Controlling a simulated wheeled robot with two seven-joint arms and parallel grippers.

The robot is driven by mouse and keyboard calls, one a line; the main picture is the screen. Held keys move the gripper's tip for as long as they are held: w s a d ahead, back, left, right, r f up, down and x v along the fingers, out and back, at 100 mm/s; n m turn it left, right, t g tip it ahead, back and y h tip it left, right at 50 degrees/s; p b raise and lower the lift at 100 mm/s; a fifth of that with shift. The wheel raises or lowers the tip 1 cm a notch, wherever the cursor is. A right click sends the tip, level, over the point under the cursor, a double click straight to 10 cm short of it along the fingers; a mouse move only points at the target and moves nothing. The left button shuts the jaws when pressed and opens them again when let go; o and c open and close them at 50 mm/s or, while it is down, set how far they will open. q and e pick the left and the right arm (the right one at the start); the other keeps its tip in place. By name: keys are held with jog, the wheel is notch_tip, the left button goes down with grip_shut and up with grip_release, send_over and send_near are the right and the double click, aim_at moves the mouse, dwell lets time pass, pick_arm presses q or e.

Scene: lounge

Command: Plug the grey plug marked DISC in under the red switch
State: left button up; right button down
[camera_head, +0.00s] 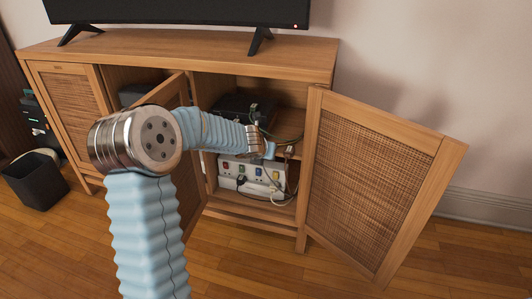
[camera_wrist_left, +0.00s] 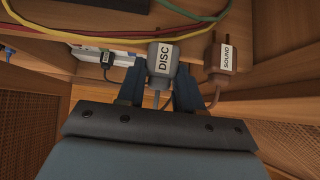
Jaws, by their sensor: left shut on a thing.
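The grey plug marked DISC (camera_wrist_left: 161,60) sits between the two blue fingers of my left gripper (camera_wrist_left: 160,82), which is shut on it. Its label faces the wrist camera and its cord hangs down between the fingers. In the head view my left gripper (camera_head: 268,150) is inside the open cabinet, just above the white power strip (camera_head: 232,170). The strip carries a row of small coloured switches; the red one is too small to place surely. Part of the strip (camera_wrist_left: 88,51) shows behind the left finger in the wrist view. The plug's prongs are hidden.
A brown plug marked SOUND (camera_wrist_left: 224,58) is close right of the right finger. A small black plug (camera_wrist_left: 107,59) is at the strip. Red, yellow and green cables (camera_wrist_left: 150,35) cross above. The open right cabinet door (camera_head: 375,180) and left door (camera_head: 170,95) flank the opening.

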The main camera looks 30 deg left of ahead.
pick_arm(q)
jog(key=shift+s+d+r+b, duration=0.15)
jog(key=shift+s, duration=0.4)
jog(key=shift+s+d+r+b, duration=0.1)
jog(key=shift+s+r, duration=0.05)
jog(key=shift+s, duration=0.45)
jog(key=shift+s+d+r+b, duration=0.15)
jog(key=shift+s, duration=0.4)
